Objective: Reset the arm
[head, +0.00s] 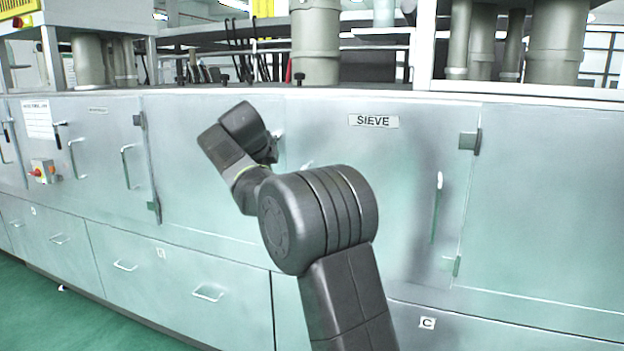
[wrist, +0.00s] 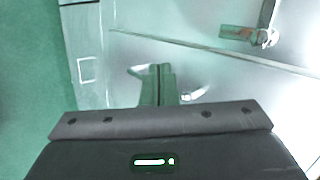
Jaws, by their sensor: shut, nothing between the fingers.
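My arm stands in the middle of the head view, raised in front of a long metal cabinet (head: 400,230). It bends up and to the left, and its wrist end is near the cabinet's upper doors. My gripper shows in the wrist view as two fingers (wrist: 158,82) pressed together, with nothing between them. In the head view the fingers are hidden behind the wrist. Behind the fingers in the wrist view is a drawer handle (wrist: 195,95), apart from them as far as I can tell.
A door marked SIEVE (head: 373,121) has a vertical handle (head: 437,205). Drawers with handles (head: 208,293) run below. The green floor (head: 70,320) is clear at lower left. Grey pipes (head: 315,45) stand above the cabinet.

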